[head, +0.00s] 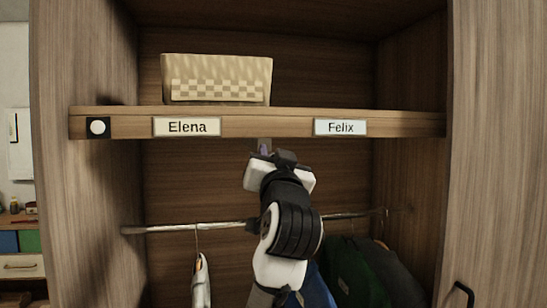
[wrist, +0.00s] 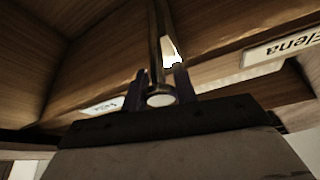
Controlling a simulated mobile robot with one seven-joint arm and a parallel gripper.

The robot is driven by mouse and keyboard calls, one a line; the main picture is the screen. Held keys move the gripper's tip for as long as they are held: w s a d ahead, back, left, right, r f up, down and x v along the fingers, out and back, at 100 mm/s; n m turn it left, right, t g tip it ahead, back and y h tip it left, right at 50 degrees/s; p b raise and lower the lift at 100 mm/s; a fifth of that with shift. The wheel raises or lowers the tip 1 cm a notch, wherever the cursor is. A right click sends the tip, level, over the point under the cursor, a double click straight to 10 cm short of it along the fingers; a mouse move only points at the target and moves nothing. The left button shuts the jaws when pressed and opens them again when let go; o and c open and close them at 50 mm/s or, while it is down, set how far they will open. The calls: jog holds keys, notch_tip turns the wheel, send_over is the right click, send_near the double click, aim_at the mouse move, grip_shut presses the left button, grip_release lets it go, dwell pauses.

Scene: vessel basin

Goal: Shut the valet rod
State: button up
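The valet rod (wrist: 154,42) is a thin metal rod with a round pale end cap (wrist: 160,99). In the wrist view it runs out from under the shelf toward my gripper. In the head view a short grey piece of the rod (head: 264,144) shows below the shelf edge, between the two name labels; my gripper hides the rest. My gripper (head: 266,154) is just below the shelf front. In the wrist view its two dark fingers (wrist: 158,86) stand close on either side of the rod's end, with little or no gap, and look shut on it.
The shelf (head: 105,114) bears a woven basket (head: 217,66), an "Elena" label (head: 187,127) and a "Felix" label (head: 340,127). A hanging rail (head: 180,228) with garments (head: 375,272) runs below, behind my arm. Wardrobe side panels stand left and right.

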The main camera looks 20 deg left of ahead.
jog(key=o, duration=0.4)
jog(key=b+v, duration=0.5)
jog(key=v, duration=0.8)
jog(key=shift+s+d+f+b, duration=0.1)
jog(key=shift+s+d+b, duration=0.05)
jog(key=shift+s+b, duration=0.2)
